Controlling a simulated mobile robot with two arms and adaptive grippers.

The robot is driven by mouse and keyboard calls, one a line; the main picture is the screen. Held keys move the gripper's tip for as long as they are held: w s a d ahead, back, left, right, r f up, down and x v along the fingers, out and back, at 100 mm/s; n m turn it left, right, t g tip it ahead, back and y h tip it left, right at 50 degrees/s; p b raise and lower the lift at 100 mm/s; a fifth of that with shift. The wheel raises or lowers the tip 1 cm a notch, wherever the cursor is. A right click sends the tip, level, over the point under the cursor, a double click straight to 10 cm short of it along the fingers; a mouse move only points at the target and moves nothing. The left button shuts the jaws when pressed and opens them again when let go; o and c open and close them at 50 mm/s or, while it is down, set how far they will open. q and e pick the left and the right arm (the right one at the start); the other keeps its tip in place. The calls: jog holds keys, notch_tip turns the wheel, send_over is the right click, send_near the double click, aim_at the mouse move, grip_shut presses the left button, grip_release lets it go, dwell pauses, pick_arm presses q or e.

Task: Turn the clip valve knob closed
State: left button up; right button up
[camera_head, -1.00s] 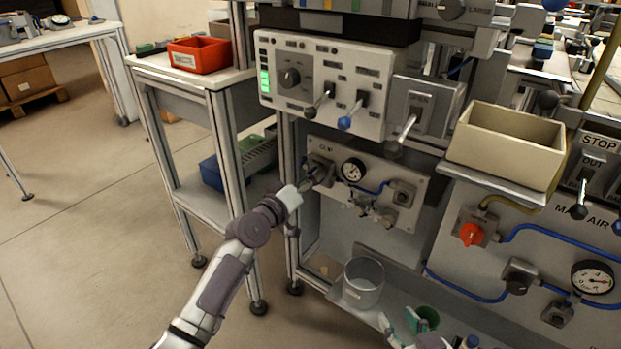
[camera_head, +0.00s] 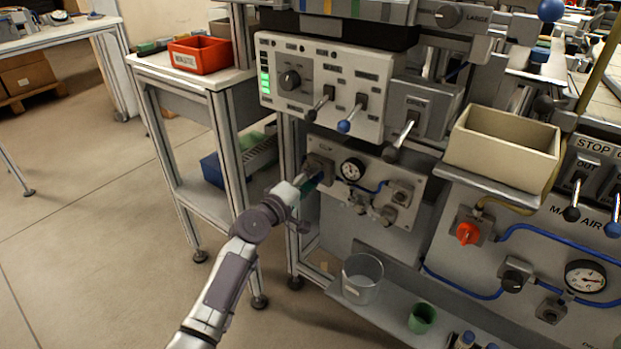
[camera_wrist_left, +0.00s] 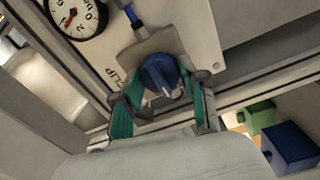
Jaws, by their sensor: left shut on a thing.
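The clip valve knob (camera_wrist_left: 160,77) is blue with a pale pointer line and sits on a grey mount on the light panel (camera_head: 345,205). My left gripper (camera_wrist_left: 163,100) has its teal fingers on either side of the knob and is shut on it. In the head view my left gripper (camera_head: 309,180) reaches the panel's upper left corner and hides most of the knob. A round pressure gauge (camera_head: 352,170) is beside it, and it also shows in the left wrist view (camera_wrist_left: 75,14). My right gripper is not in view.
The control box (camera_head: 318,88) with several levers overhangs the panel. A side cart with a red bin (camera_head: 200,55) stands at left. Below are a clear beaker (camera_head: 362,278) and a green cup (camera_head: 422,318). A beige bin (camera_head: 502,145) sits at right.

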pick_arm(q)
jog(key=shift+f, duration=0.1)
jog(key=o, duration=1.1)
jog(key=shift+o, duration=0.2)
jog(key=v, duration=1.2)
jog(key=shift+s, duration=0.1)
